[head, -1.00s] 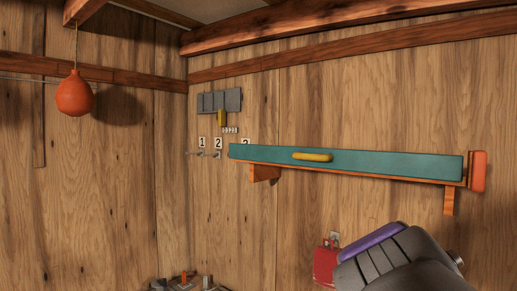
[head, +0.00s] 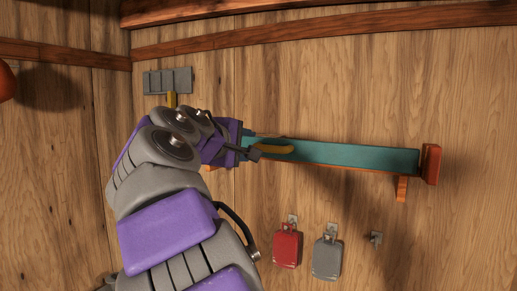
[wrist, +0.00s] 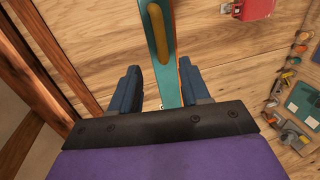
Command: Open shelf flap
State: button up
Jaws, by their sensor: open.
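The teal shelf flap (head: 350,155) runs along the wooden wall on an orange shelf, and it looks closed. Its yellow handle (head: 274,149) is on the left part of the flap. My gripper (head: 256,145) is at the flap's left part, beside the handle; my arm hides the flap's left end. In the wrist view my gripper (wrist: 160,85) has its two blue fingers spread wide, with the flap (wrist: 167,90) between and beyond them. The handle (wrist: 157,35) lies ahead of the fingertips, and nothing is held. I cannot tell whether a finger touches the flap.
A red case (head: 286,249) and a grey case (head: 327,257) hang on the wall below the shelf. An orange end piece (head: 431,164) closes the shelf's right end. A bench of tackle (wrist: 295,110) shows at right in the wrist view.

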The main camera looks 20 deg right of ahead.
send_near(269, 150)
jog(key=w+d, duration=0.1)
jog(key=d, duration=0.3)
jog(key=w, duration=0.1)
jog(key=w+f, duration=0.1)
jog(key=w, duration=0.2)
jog(key=shift+w+d+f, duration=0.1)
jog(key=shift+w+f, duration=0.15)
jog(key=d, duration=0.3)
jog(key=w+d, duration=0.1)
jog(key=d, duration=0.1)
jog(key=shift+d+f, duration=0.1)
jog(key=shift+f, duration=0.15)
jog(key=shift+s+d, duration=0.15)
jog(key=shift+d, duration=0.05)
jog(key=shift+w+a+f, duration=0.1)
jog(key=shift+w+a, duration=0.15)
jog(key=shift+a, duration=0.5)
jog(key=shift+c, duration=0.3)
jog(key=shift+a, duration=0.15)
jog(key=shift+c, duration=0.6)
jog(key=c, duration=0.3)
grip_shut()
